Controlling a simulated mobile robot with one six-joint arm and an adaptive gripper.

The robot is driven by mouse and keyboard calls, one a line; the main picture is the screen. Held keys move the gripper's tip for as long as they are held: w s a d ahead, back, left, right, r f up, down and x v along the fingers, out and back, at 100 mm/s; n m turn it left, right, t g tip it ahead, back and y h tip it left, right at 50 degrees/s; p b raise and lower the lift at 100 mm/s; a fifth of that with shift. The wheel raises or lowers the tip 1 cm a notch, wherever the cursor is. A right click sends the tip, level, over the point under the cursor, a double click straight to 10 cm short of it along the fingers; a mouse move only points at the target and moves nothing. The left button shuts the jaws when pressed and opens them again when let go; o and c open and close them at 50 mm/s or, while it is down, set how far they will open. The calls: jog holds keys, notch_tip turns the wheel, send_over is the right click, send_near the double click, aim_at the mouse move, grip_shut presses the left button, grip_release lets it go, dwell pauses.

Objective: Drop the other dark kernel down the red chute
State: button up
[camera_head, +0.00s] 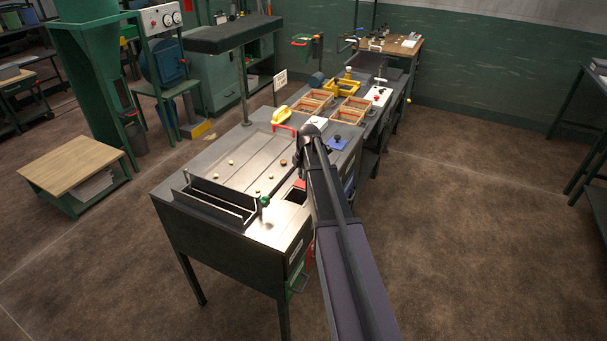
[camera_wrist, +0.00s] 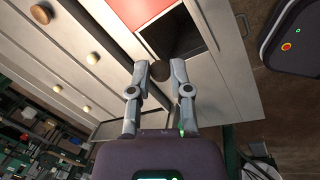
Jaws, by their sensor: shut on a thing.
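My gripper (camera_wrist: 160,70) is shut on a dark round kernel (camera_wrist: 161,72), which sits between the two fingertips. In the wrist view the kernel overlaps the edge of a dark square opening (camera_wrist: 187,40) beside a red panel (camera_wrist: 135,8), the red chute. The chute's red part also shows in the head view (camera_head: 299,184), next to its dark opening (camera_head: 295,195) at the table's right side. How high the kernel is above the opening I cannot tell. In the head view my arm hides the fingertips.
A brown kernel (camera_wrist: 41,13) and several pale kernels (camera_wrist: 92,58) lie on the grey sorting table (camera_head: 215,165). A black trough (camera_head: 215,200) stands at its front edge, with a green knob (camera_head: 264,200) alongside. Wooden boxes (camera_head: 311,101) and a blue piece (camera_head: 337,143) are farther back.

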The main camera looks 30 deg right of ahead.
jog(key=shift+s+b+x, duration=0.2)
jog(key=shift+b+x, duration=0.75)
jog(key=shift+s+b+x, duration=0.2)
jog(key=shift+b+x, duration=0.75)
jog(key=shift+s+b+x, duration=0.2)
jog(key=shift+b+x, duration=0.75)
jog(key=shift+x, duration=0.05)
jog(key=shift+f, duration=0.15)
jog(key=o, duration=0.7)
jog(key=shift+o, duration=0.2)
